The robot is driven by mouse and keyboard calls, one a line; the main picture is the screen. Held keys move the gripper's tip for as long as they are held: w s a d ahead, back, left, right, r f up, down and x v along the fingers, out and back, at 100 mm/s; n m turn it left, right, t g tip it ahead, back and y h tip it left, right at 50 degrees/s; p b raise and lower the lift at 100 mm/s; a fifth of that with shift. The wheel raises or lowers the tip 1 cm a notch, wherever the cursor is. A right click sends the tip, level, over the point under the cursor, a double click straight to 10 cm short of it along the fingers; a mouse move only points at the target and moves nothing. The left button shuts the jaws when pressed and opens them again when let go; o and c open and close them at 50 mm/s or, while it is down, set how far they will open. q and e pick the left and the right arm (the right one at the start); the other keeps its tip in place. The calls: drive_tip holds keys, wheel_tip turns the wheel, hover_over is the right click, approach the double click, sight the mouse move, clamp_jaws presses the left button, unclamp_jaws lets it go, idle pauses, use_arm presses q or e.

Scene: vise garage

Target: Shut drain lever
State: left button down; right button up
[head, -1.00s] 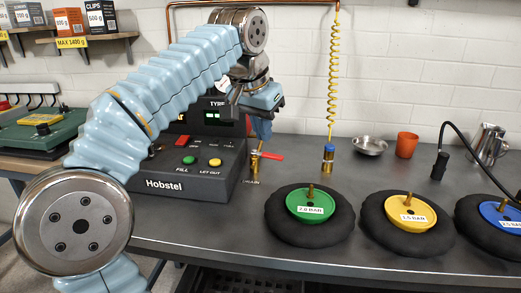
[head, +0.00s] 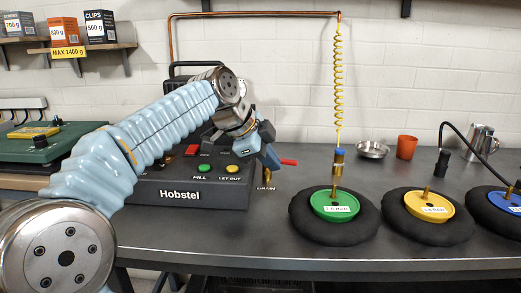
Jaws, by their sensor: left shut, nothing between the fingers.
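The drain lever (head: 288,162) is red and points to the right, roughly level, at the right side of the dark Hobstel machine (head: 150,195). A drain label (head: 266,188) shows below it. My left gripper (head: 272,160) is shut and empty, right at the lever's left end. It hides the valve body and the lever's root. I cannot tell whether the gripper touches the lever. My right gripper is not in view.
Tyres with a green hub (head: 334,206) and a yellow hub (head: 429,207) lie to the right. A steel bowl (head: 372,150) and orange cup (head: 407,147) stand behind.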

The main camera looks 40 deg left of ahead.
use_arm(q)
drive_tip(key=x, duration=0.3)
drive_tip(key=shift+w, duration=0.25)
drive_tip(key=shift+w+a+p, duration=0.2)
drive_tip(key=shift+w+p, duration=0.15)
drive_tip(key=shift+w, duration=0.25)
drive_tip(key=shift+w+a+p, duration=0.25)
drive_tip(key=shift+w+p, duration=0.05)
drive_tip(key=shift+w, duration=0.25)
drive_tip(key=shift+w+a, duration=0.1)
drive_tip(key=shift+w, duration=0.4)
